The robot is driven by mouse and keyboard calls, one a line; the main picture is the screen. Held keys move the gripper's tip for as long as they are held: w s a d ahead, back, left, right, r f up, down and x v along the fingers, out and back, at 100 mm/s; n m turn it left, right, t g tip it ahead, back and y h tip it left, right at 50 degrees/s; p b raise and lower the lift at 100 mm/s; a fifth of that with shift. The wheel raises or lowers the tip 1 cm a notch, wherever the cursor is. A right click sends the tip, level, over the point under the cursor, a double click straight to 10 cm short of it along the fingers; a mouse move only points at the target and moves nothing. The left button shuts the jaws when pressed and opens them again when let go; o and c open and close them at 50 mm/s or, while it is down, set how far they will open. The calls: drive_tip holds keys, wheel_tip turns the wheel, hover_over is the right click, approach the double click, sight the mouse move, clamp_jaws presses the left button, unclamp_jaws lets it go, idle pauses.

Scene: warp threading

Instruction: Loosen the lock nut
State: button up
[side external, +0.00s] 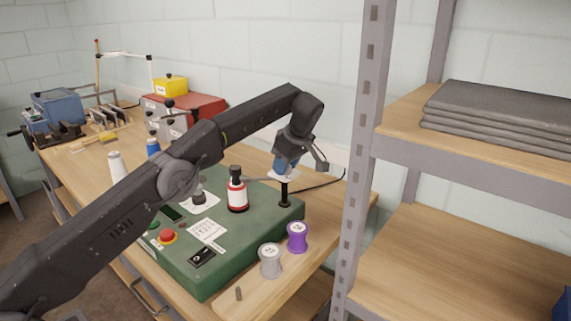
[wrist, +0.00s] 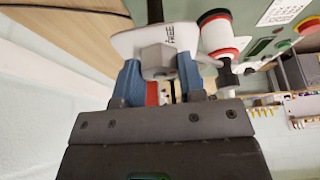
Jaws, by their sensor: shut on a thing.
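The lock nut (wrist: 158,57) is a grey hex nut in front of a white plate (wrist: 124,43) printed "FREE" in the wrist view. My gripper (wrist: 160,76) has its blue fingers on either side of the nut, shut on it. In the side external view my gripper (side external: 281,166) reaches down to the top of a black post (side external: 284,194) at the right back corner of the green machine (side external: 245,236). The white plate also shows there at the post's top (side external: 288,175). The nut is hidden by the fingers in that view.
Purple (side external: 297,238) and grey (side external: 270,262) spools stand on the bench in front. A metal shelf upright (side external: 362,140) rises at right.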

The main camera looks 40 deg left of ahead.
idle(0.5)
drive_tip(key=o, duration=0.9)
